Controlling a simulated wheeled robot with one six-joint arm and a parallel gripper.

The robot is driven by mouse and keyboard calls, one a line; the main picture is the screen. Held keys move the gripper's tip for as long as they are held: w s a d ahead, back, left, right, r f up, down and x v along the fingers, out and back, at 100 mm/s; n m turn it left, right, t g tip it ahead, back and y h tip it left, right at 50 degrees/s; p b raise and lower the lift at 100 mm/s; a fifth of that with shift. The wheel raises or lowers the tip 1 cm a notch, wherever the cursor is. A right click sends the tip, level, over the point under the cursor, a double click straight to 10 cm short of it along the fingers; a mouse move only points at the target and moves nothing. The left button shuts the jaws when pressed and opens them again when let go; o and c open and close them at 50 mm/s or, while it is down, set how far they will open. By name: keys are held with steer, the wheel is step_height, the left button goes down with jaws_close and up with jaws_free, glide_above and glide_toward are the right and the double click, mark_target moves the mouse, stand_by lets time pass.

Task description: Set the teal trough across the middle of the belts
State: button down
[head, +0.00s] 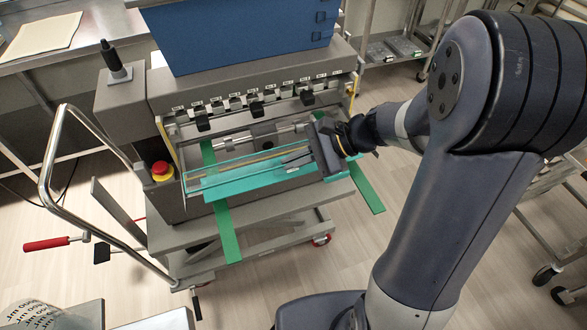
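The teal trough (235,185) is a long, narrow, translucent channel lying left to right below the depositor's row of nozzles. It spans from the left green belt (229,235) toward the right green belt (366,188), crossing over the left one. The belts are flat strips that stick out toward me from under the machine. My gripper (291,159) reaches in from the right, with its grey fingers at the right half of the trough. The fingers overlap the trough in this view, and I cannot tell whether they grip it. The trough's right end is partly hidden by my gripper.
The grey depositor (125,101) carries a blue hopper (240,35) and a red stop button (162,171). A wheeled rack (392,48) is behind.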

mark_target(286, 172)
steer(key=shift+f, duration=1.5)
steer(key=shift+f+b, duration=0.2)
steer(key=shift+b, duration=0.1)
steer(key=c, duration=1.7)
jaws_free()
steer(key=shift+r, duration=0.15)
steer(key=shift+d+r, duration=0.2)
steer(key=shift+d, duration=0.05)
steer(key=v, duration=1.1)
steer(key=shift+d+r, duration=0.15)
steer(key=shift+d, duration=0.05)
